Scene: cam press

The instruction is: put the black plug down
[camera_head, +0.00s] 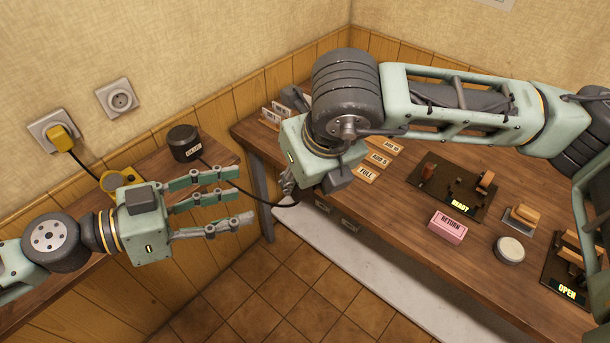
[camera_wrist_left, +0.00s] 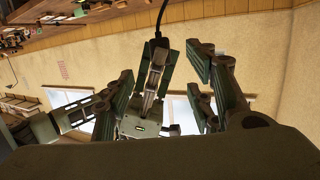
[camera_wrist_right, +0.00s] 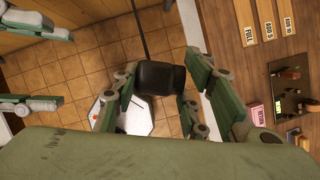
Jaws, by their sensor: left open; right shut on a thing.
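The black plug (camera_wrist_right: 160,78) is between the fingers of my right gripper (camera_wrist_right: 158,92) in the right wrist view, with its cable running up and away. In the head view my right gripper (camera_head: 290,185) hangs off the table's left end, over the floor, and mostly hides the plug. The black cable (camera_head: 245,190) runs from a round black device (camera_head: 184,142) on the shelf to that gripper. My left gripper (camera_head: 240,202) is open and empty, left of the right one. The left wrist view shows the right gripper (camera_wrist_left: 152,85) beyond the open left fingers.
A wooden shelf (camera_head: 217,150) runs along the left wall. Above it are an empty socket (camera_head: 120,98) and a yellow plug (camera_head: 62,138) in another socket. The table (camera_head: 400,205) at right carries label plates, a pink block (camera_head: 448,227) and a round white-topped piece (camera_head: 508,250).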

